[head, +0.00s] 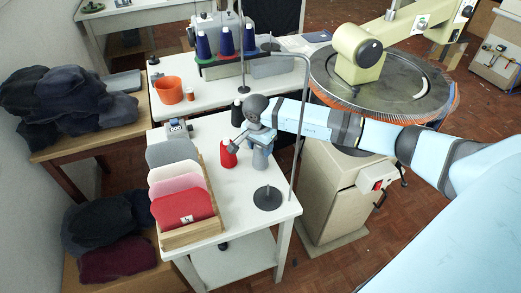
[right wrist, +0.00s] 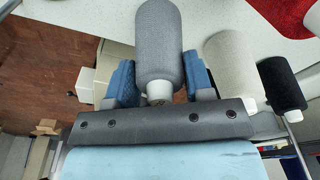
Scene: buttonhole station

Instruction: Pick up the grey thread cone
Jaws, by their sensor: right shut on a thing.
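The grey thread cone (right wrist: 160,45) is between the two blue fingers of my right gripper (right wrist: 160,82) in the right wrist view, with its narrow white end toward the palm. In the head view the grey cone (head: 260,160) shows below my right gripper (head: 258,140), over the white table. I cannot tell whether its base touches the tabletop. A red cone (head: 228,156) stands just left of it. A cream cone (right wrist: 230,62) and a black cone (right wrist: 282,84) are beside it in the right wrist view. My left gripper is not in view.
A wooden box (head: 193,234) with grey, white, pink and red pieces is left on the table. A thin metal stand with a round dark base (head: 267,198) is in front of the cones. A large round bristled machine table (head: 420,88) is behind my arm.

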